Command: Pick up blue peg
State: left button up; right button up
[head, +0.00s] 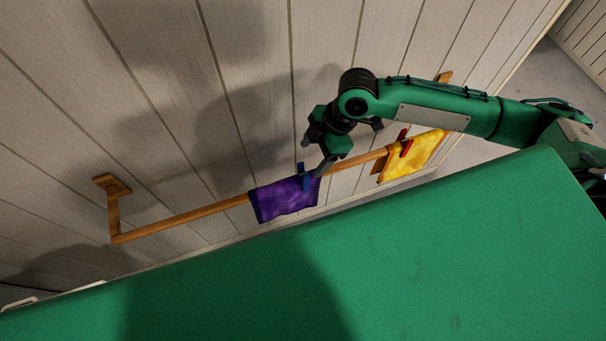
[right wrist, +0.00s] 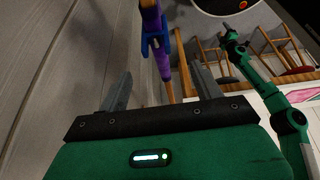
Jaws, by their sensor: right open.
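The blue peg (head: 305,178) is clipped upright over the wooden rail, on a purple cloth (head: 283,201) draped there. My right gripper (head: 316,155) is open and empty beside the peg, with its fingertips close to it. In the right wrist view the blue peg (right wrist: 154,42) appears just beyond and between the two fingers of this gripper (right wrist: 160,84); no contact is visible. The purple cloth (right wrist: 163,68) hangs edge-on below it. A green arm, probably my left, shows at the right of the wrist view; its gripper (right wrist: 232,36) is too small to read.
The wooden rail (head: 180,219) runs along a pale plank wall (head: 150,100). A red peg (head: 406,147) and a yellow cloth (head: 422,156) are on the rail to the right. A large green surface (head: 420,260) fills the foreground. Wooden stools (right wrist: 225,55) stand in the background.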

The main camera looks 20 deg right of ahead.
aim_at(301, 177)
jog(key=x, duration=0.2)
jog(key=d+p+x, duration=0.1)
jog(key=x, duration=0.1)
jog(key=p+x, duration=0.1)
jog(key=x, duration=0.2)
jog(key=shift+w+d+f, duration=0.2)
jog(key=shift+f, duration=0.2)
jog(key=shift+a+f+p, duration=0.2)
jog(key=shift+f+p, duration=0.2)
jog(key=p+x, duration=0.1)
jog(key=x, duration=0.3)
jog(key=shift+f+p, duration=0.1)
jog(key=shift+p, duration=0.3)
jog(key=shift+f, duration=0.25)
jog(key=c, duration=1)
jog(key=shift+r, duration=0.1)
jog(key=shift+c, duration=0.2)
